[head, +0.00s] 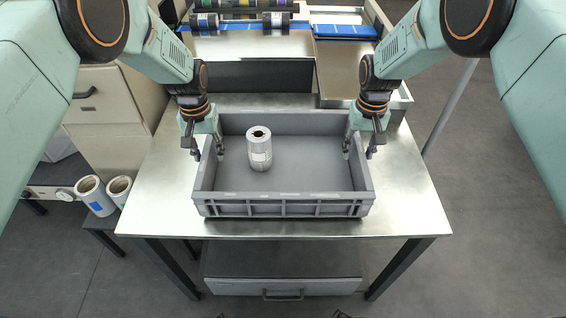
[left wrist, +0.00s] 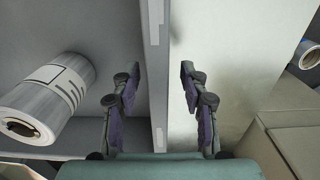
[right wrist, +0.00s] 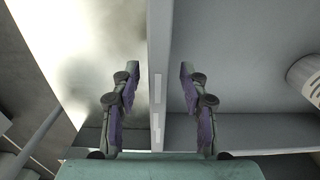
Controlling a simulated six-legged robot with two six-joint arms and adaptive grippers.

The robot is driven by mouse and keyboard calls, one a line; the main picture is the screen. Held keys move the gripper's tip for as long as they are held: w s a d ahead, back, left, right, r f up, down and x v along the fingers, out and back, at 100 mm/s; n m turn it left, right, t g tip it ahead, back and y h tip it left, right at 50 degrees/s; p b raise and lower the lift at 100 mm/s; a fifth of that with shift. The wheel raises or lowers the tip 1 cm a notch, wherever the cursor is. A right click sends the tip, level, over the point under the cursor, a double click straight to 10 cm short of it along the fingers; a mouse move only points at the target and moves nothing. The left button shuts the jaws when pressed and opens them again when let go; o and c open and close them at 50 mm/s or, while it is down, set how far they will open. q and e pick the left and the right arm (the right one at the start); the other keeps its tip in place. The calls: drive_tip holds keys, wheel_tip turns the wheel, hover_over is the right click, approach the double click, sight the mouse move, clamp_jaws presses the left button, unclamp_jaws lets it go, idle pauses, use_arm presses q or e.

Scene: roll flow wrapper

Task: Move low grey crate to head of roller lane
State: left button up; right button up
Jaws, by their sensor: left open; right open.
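The low grey crate (head: 284,208) sits on the metal table, with one silver roll (head: 259,150) standing inside it, left of the middle. My left gripper (head: 208,156) is open at the crate's left wall; in the left wrist view its fingers stand on either side of the wall rim (left wrist: 157,70). My right gripper (head: 359,154) is open at the right wall; in the right wrist view its fingers likewise straddle the rim (right wrist: 158,70). Whether the fingers touch the walls cannot be told. The roller lane is not clearly identifiable.
Behind the crate stands a machine with a metal plate (head: 240,45), dark rollers (head: 205,22) and a blue strip (head: 345,31). White rolls (head: 96,196) stand on a low stand at the left. The table (head: 410,200) is bare on both sides of the crate.

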use_arm(q)
wheel_tip(320, 180, down, 3)
drive_tip(key=shift+s+d+r, duration=0.1)
drive_tip(key=shift+s+r, duration=0.05)
use_arm(e)
drive_tip(key=f, duration=0.3)
drive_tip(key=shift+s+d, duration=0.15)
drive_tip(key=shift+s, duration=0.05)
use_arm(q)
drive_tip(key=shift+f, duration=0.35)
use_arm(e)
drive_tip(key=shift+w+f, duration=0.2)
drive_tip(key=shift+f, duration=0.1)
use_arm(q)
drive_tip(key=shift+r, duration=0.1)
drive_tip(key=c, duration=0.3)
use_arm(e)
drive_tip(key=shift+s+r, duration=0.1)
drive_tip(key=shift+s, duration=0.05)
drive_tip(key=c, duration=0.3)
use_arm(q)
drive_tip(key=c, duration=0.5)
use_arm(e)
drive_tip(key=c, duration=0.5)
use_arm(q)
clamp_jaws()
use_arm(e)
clamp_jaws()
